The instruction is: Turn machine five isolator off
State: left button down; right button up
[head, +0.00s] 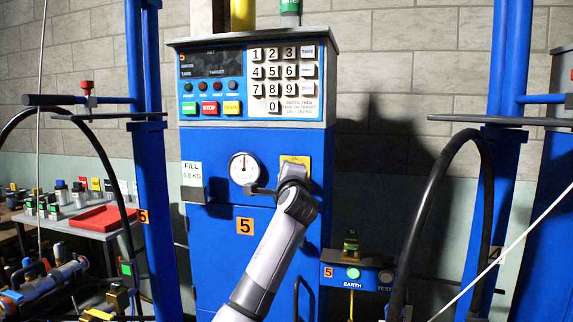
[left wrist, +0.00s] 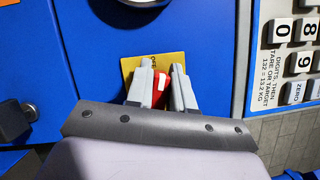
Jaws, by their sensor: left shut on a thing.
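The isolator of machine five has a yellow plate (head: 302,160) on the right of the blue front, with lettering along its top edge. In the left wrist view the yellow plate (left wrist: 131,66) lies behind a red handle (left wrist: 160,84) with a white mark. My left gripper (head: 290,178) is in front of the plate, its arm rising from below. In the wrist view its two grey fingers (left wrist: 161,76) are shut on the red handle, one on each side. In the head view the gripper hides the handle. My right gripper is not in view.
An orange number 5 label (head: 245,226) marks the blue cabinet. A round gauge (head: 244,168) sits left of the gripper, and a keypad (head: 283,80) is above. An earth/test box (head: 355,276) stands lower right. Black hoses (head: 425,205) arch on both sides.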

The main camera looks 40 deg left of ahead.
pick_arm(q)
jog(key=shift+n+h+p, duration=0.3)
jog(key=shift+n+p, duration=0.15)
jog(key=shift+n, duration=0.25)
jog(key=shift+f+n+g+p, duration=0.15)
jog(key=shift+n+g+p, duration=0.15)
jog(key=shift+n+p, duration=0.25)
jog(key=shift+n, duration=0.25)
jog(key=shift+f+h, duration=0.1)
jog(key=shift+h, duration=0.2)
jog(key=c, duration=1.1)
grip_release()
jog(key=shift+s+d, duration=0.1)
jog(key=shift+b+v, duration=0.35)
jog(key=shift+v, duration=3.15)
jog(key=shift+d+f, duration=0.1)
